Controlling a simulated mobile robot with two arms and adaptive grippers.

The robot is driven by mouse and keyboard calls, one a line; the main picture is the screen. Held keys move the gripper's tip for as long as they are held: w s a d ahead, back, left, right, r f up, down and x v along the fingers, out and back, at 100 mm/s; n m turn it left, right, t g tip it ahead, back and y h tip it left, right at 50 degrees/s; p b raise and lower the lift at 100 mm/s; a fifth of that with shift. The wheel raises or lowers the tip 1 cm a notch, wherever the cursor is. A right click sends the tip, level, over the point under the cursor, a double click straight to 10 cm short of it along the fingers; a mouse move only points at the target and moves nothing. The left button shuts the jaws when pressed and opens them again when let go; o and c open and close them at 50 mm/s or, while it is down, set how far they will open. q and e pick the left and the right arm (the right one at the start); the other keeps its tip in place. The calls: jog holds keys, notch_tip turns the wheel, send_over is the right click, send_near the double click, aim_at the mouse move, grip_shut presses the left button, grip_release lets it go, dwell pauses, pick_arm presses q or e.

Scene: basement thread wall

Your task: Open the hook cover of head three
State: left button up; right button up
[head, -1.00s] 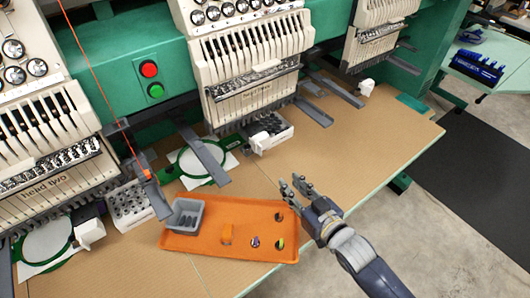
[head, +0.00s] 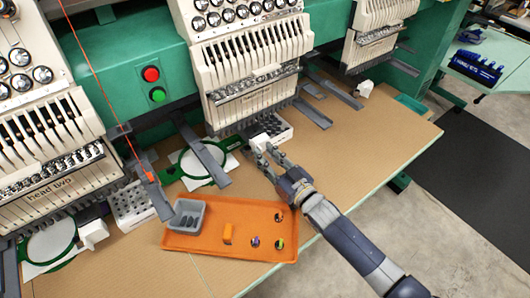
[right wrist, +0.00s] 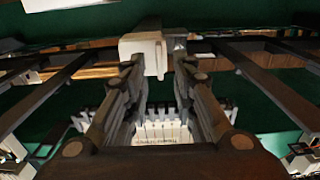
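Head three (head: 250,85) is the cream embroidery head in the middle of the head view; its label is too small to read. Its hook cover appears to be the small white block (head: 260,142) low beneath the head, at the table's back. My right gripper (head: 268,157) is just in front of this block, its fingers pointing at it. In the right wrist view the white block (right wrist: 143,48) is at the tips of the spread fingers (right wrist: 158,75). The gripper looks open; I cannot tell whether a finger touches the block. My left gripper is not in view.
An orange tray (head: 205,240) with a grey bin (head: 187,215) and small items lies in front. A green hoop (head: 203,163) and grey arms (head: 207,158) flank the head on the left.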

jog(key=shift+w+a, duration=0.3)
jog(key=shift+w, duration=0.1)
grip_shut()
jog(key=shift+d, duration=0.1)
